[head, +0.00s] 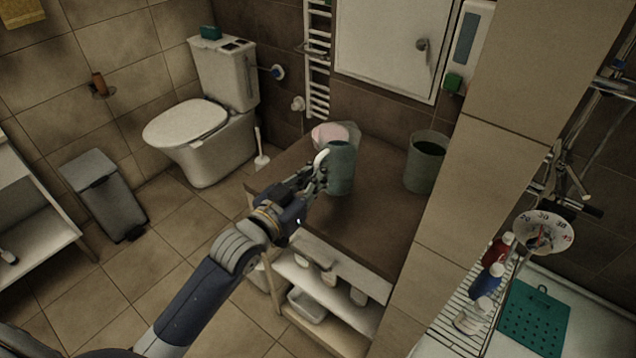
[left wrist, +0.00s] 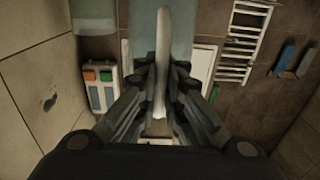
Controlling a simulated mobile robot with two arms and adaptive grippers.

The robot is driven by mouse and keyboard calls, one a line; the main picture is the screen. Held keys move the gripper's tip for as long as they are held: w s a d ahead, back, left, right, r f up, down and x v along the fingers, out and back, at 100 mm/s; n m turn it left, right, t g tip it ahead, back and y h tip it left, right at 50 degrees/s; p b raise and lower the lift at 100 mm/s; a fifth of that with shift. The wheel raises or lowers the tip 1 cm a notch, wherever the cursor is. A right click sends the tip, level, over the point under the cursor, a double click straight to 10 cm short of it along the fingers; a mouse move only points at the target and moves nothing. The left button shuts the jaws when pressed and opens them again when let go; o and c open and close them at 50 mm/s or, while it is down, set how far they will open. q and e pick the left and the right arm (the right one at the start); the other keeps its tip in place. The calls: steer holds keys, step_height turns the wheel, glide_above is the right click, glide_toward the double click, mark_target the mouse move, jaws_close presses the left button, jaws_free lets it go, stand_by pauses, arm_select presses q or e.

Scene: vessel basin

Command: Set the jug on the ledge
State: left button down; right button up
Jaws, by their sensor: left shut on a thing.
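A grey-green jug (head: 342,168) with a pale handle is over the brown top of a low shelf unit, the ledge (head: 378,218). My left gripper (head: 318,178) comes in from the left and is shut on the jug's handle. In the left wrist view the white handle (left wrist: 161,75) runs upright between the fingers, with the blue-grey jug body (left wrist: 178,28) behind it. The jug looks about upright. I cannot tell whether its base touches the ledge. My right gripper is not in view.
A dark green bucket-like vessel (head: 424,168) stands at the ledge's right. A pale container with a pink top (head: 328,134) stands behind the jug. A tiled wall (head: 478,150) borders the ledge on the right. The ledge's front is bare. A toilet (head: 205,130) stands beyond, left.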

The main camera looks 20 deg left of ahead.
arm_select(q)
steer(key=shift+f, duration=1.55)
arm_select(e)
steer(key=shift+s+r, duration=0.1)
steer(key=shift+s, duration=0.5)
arm_select(q)
steer(key=shift+f, duration=0.1)
steer(key=c, duration=1.7)
jaws_free()
steer(key=shift+s+f, duration=0.1)
steer(key=shift+f, duration=0.05)
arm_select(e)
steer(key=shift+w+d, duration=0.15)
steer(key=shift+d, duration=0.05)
arm_select(q)
steer(key=shift+b+v, duration=0.7)
steer(key=shift+v, duration=5.3)
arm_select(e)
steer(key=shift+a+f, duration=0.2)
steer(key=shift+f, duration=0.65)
